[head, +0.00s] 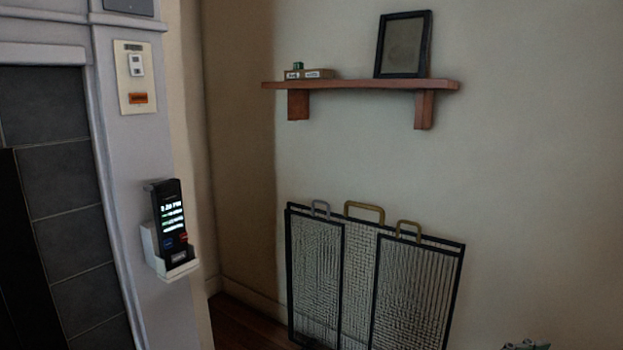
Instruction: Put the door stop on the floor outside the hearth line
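I cannot make out a door stop in the head view. No hearth line shows either; only a small strip of dark wooden floor (240,325) is seen at the bottom, left of the fire screen. Neither of my grippers can be made out. A small dark grey-green thing (526,346) is cut off by the bottom edge at the right, and I cannot tell what it is.
A folding mesh fire screen (360,265) with handles leans near the wall. Above it, a wooden shelf (360,85) holds a small box (310,74) and a dark frame (403,45). A remote (170,215) sits in a white holder (168,262) on the grey surround at left.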

